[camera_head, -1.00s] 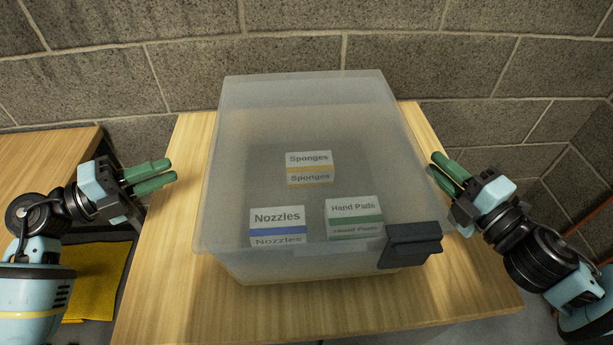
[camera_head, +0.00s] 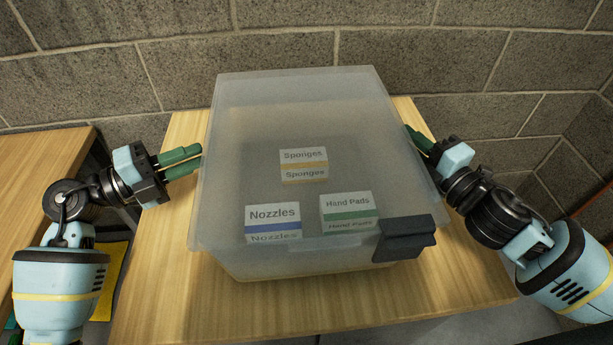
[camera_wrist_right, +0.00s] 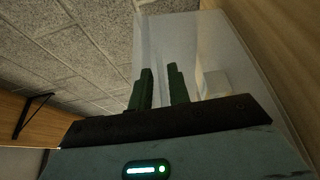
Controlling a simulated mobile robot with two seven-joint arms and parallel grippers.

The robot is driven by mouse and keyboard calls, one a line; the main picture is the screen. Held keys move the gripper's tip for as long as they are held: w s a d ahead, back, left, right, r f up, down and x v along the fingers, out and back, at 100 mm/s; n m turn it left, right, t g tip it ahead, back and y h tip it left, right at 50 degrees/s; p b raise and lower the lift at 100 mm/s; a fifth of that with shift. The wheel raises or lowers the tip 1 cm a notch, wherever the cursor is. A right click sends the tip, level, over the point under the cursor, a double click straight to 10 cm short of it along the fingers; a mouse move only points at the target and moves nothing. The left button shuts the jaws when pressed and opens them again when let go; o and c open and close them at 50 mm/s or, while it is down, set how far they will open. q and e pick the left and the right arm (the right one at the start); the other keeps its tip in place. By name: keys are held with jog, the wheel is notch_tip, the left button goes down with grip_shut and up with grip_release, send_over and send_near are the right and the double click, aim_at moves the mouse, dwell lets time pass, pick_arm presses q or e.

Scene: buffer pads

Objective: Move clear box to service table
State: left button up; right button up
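The clear box (camera_head: 300,110) stands on a wooden table, a dark latch (camera_head: 405,238) at its front right corner. Through its translucent lid show a Sponges carton (camera_head: 303,165), a Nozzles carton (camera_head: 273,222) and a Hand Pads carton (camera_head: 347,213). My left gripper (camera_head: 190,162) is at the box's left side, its green fingers slightly apart and empty. My right gripper (camera_head: 410,135) is at the box's right side, its tips partly hidden by the box edge. In the right wrist view its fingers (camera_wrist_right: 161,88) are apart, with the box wall (camera_wrist_right: 205,45) just beyond them; contact is unclear.
The wooden table (camera_head: 180,300) has bare strips in front and on both sides of the box. A second wooden table (camera_head: 40,180) is at the left, with a yellow item (camera_head: 112,280) low between. A block wall (camera_head: 400,50) stands close behind.

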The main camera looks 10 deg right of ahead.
pick_arm(q)
jog(key=shift+w+d, duration=0.25)
jog(key=shift+d, duration=0.35)
pick_arm(e)
jog(key=shift+w+a, duration=0.3)
jog(key=shift+w, duration=0.3)
pick_arm(q)
jog(key=shift+c, duration=0.5)
pick_arm(e)
jog(key=shift+c, duration=0.5)
pick_arm(q)
grip_shut()
pick_arm(e)
grip_shut()
pick_arm(q)
jog(key=shift+r, duration=0.2)
pick_arm(e)
jog(key=shift+r, duration=0.25)
